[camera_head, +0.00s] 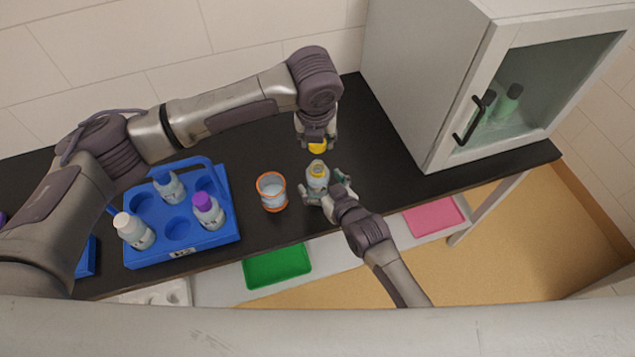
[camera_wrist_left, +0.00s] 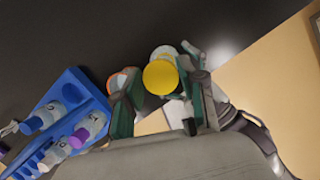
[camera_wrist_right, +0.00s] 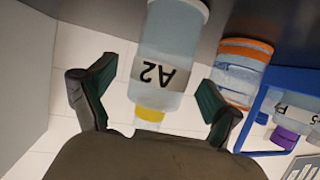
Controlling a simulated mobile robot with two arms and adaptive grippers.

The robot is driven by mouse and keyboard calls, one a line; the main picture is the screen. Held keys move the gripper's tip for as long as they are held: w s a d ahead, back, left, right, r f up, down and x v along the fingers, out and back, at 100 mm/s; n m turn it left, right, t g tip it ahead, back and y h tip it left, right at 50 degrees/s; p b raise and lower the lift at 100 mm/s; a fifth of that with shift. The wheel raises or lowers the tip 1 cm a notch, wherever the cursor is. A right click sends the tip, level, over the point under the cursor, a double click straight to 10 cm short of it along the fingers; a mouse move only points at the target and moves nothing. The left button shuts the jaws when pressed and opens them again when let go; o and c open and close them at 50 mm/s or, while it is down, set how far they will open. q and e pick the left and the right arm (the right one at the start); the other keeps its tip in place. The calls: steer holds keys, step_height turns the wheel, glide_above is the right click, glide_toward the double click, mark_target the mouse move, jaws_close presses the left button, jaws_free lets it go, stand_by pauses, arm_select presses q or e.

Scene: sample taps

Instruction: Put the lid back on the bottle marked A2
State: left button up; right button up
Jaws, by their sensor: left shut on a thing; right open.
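The bottle marked A2 (camera_head: 317,182) stands upright on the dark bench, with a yellow collar and a bare pale neck. Its A2 label shows upside down in the right wrist view (camera_wrist_right: 155,72). My right gripper (camera_head: 325,190) is open, its fingers on either side of the bottle; the right wrist view shows gaps beside it. My left gripper (camera_head: 317,140) is shut on the yellow lid (camera_head: 318,147), just behind the bottle in the head view. In the left wrist view the lid (camera_wrist_left: 160,77) partly covers the bottle.
An orange-rimmed clear container (camera_head: 271,193) stands left of the bottle. A blue rack (camera_head: 185,253) with white- and purple-capped bottles is farther left. A glass-door cabinet (camera_head: 440,100) stands right. Green (camera_head: 277,266) and pink (camera_head: 433,217) trays lie below the bench's front edge.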

mark_target(318, 161)
steer(key=shift+x, duration=1)
jaws_close()
arm_select(q)
steer(key=shift+f, duration=2.45)
